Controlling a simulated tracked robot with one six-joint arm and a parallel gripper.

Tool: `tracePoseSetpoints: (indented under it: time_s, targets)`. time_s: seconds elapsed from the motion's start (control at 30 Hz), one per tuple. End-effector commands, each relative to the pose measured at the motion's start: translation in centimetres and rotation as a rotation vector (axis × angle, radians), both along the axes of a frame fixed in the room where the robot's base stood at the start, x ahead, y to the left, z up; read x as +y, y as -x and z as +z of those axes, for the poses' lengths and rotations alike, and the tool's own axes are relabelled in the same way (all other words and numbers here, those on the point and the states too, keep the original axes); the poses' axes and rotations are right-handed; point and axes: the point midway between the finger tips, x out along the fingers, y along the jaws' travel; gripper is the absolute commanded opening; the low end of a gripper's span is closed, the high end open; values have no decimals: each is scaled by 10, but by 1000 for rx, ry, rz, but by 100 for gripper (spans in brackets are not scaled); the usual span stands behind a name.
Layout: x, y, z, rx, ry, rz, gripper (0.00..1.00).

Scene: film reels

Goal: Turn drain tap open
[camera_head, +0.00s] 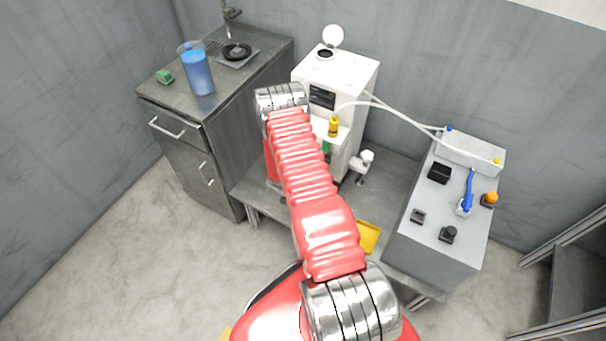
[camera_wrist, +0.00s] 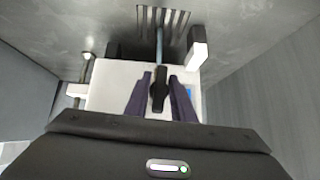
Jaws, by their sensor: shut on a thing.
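In the wrist view, a small black lever handle, apparently the drain tap (camera_wrist: 159,92), stands in front of a white block (camera_wrist: 118,76). A thin metal pipe (camera_wrist: 159,48) shows beyond it. My gripper (camera_wrist: 161,84) has its two dark purple fingers on either side of the handle and is shut on it. How far the tap is turned cannot be told. In the head view, my red arm reaches towards the white machine (camera_head: 350,75), and its silver joint and links hide my gripper and the tap.
A slotted grille (camera_wrist: 164,17) lies past the pipe, and a white post (camera_wrist: 197,45) is close on the right. In the head view, a steel cabinet (camera_head: 180,150) bears a jug of blue liquid (camera_head: 198,74). A grey control box (camera_head: 440,215) stands right, joined by hoses (camera_head: 400,115).

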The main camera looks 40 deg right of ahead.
Motion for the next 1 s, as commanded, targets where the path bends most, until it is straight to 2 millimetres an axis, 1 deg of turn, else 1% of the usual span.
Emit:
tracePoseSetpoints:
  time_s: [0.03, 0.3, 0.73, 0.77, 0.87, 1.0]
  targets:
    - [-5, -1, 3, 7, 15, -11, 0]
    - [-5, 0, 4, 58, 31, -12, 0]
    - [-5, -1, 3, 65, 33, -10, 0]
    - [-5, -1, 3, 65, 33, -10, 23]
    - [-4, 0, 3, 66, 32, -10, 30]
    - [-3, 0, 2, 67, 29, -7, 31]
